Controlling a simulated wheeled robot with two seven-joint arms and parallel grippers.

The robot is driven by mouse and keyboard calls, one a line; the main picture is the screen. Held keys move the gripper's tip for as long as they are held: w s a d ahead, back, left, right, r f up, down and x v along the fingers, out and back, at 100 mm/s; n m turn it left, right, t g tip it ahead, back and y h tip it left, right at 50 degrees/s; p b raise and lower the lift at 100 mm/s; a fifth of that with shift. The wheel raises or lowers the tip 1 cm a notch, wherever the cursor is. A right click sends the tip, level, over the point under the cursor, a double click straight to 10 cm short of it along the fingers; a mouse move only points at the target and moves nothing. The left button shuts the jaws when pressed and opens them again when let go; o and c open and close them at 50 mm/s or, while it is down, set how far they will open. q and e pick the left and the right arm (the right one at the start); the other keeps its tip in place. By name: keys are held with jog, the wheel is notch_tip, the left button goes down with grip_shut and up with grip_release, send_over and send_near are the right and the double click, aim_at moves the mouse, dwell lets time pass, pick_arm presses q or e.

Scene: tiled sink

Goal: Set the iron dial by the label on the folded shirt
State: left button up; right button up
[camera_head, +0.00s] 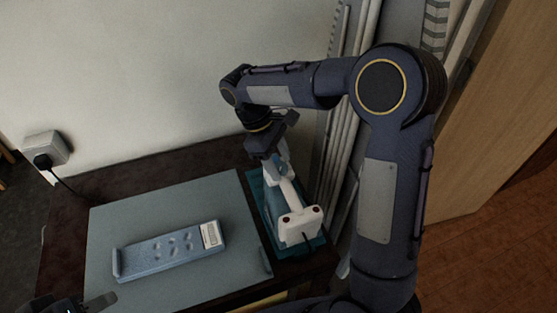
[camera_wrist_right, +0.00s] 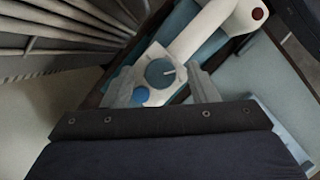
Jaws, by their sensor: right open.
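The white iron (camera_head: 299,222) stands on a teal base (camera_head: 256,190) at the right of the table. In the right wrist view, its round blue-grey dial (camera_wrist_right: 160,73) has a pale pointer line, pointing toward the right of the picture. A smaller blue button (camera_wrist_right: 141,95) is beside it. My right gripper (camera_wrist_right: 163,78) is open, its fingers on either side of the dial; contact is unclear. The folded blue shirt (camera_head: 150,257) lies on a grey board. Its white label (camera_head: 211,235) is too small to read. My left gripper (camera_head: 90,304) is partly cut off at bottom left.
The grey board (camera_head: 150,211) covers much of the dark table (camera_head: 60,235). A wall socket with a black plug (camera_head: 43,160) is at the left. Pale pipes (camera_head: 352,110) stand close behind and right of the iron. My right arm spans the space above it.

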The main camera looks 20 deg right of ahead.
jog(key=c, duration=1)
jog(key=shift+r, duration=0.1)
jog(key=m+y+p, duration=0.1)
jog(key=m+p, duration=0.1)
jog(key=m, duration=0.1)
jog(key=shift+r+g, duration=0.1)
jog(key=shift+g, duration=0.2)
jog(key=m+y+p, duration=0.1)
jog(key=m, duration=0.1)
jog(key=m+p, duration=0.1)
jog(key=m, duration=0.1)
jog(key=shift+w+d+m+y+p, duration=0.1)
jog(key=shift+d+m+y+p, duration=0.1)
jog(key=shift+m+y+p, duration=0.15)
jog(key=m+y+p, duration=0.1)
jog(key=m, duration=0.2)
jog(key=m+y+p, duration=0.1)
jog(key=m, duration=0.2)
jog(key=shift+d, duration=0.2)
jog(key=m+y, duration=0.1)
jog(key=m, duration=0.2)
jog(key=m+t+y+p, duration=0.1)
jog(key=m, duration=0.2)
jog(key=shift+d, duration=0.1)
jog(key=shift+m+t, duration=0.3)
jog(key=shift+m, duration=0.05)
